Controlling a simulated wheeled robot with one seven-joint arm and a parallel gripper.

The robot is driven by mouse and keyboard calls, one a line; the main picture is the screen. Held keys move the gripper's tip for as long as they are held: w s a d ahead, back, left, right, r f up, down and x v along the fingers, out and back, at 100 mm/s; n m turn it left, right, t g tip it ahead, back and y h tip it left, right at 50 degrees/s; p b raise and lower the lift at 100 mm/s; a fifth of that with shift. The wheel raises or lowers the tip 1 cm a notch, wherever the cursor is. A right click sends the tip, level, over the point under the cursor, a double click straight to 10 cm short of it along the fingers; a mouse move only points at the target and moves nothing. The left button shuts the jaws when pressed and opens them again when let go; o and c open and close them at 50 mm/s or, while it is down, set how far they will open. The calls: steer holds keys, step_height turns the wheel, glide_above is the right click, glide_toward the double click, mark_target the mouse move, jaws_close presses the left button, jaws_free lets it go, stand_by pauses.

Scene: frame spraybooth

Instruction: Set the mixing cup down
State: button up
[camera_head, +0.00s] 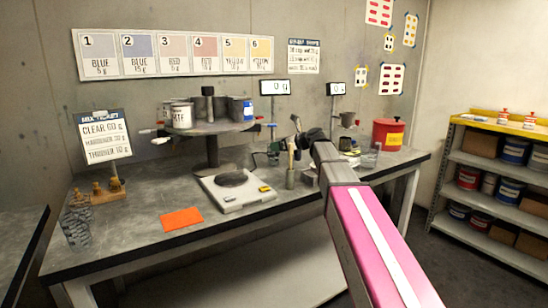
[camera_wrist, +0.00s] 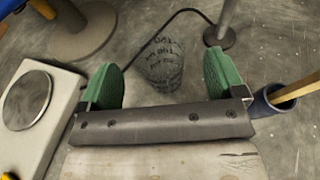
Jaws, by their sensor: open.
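The mixing cup (camera_wrist: 164,66) is clear with dark printed markings. In the wrist view it stands on the grey bench top, just beyond the opening between my green finger pads. My gripper (camera_wrist: 162,82) is open, with a pad to each side of the cup's line and visible gaps between pads and cup. Nothing is held. In the head view my gripper (camera_head: 276,150) is over the bench right of the scale, and the cup is too small and covered to make out clearly there.
The scale (camera_head: 240,193) with its round plate lies left of my gripper. A small pot with a wooden stick (camera_wrist: 278,102) is close on the right. A display pole base (camera_wrist: 219,37) stands behind. An orange sheet (camera_head: 181,219) and stacked cups (camera_head: 76,229) are farther left.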

steer(key=x, duration=0.4)
steer(key=shift+s+a, duration=0.1)
steer(key=shift+a, duration=0.05)
steer(key=c, duration=1.1)
steer(key=shift+r, duration=0.1)
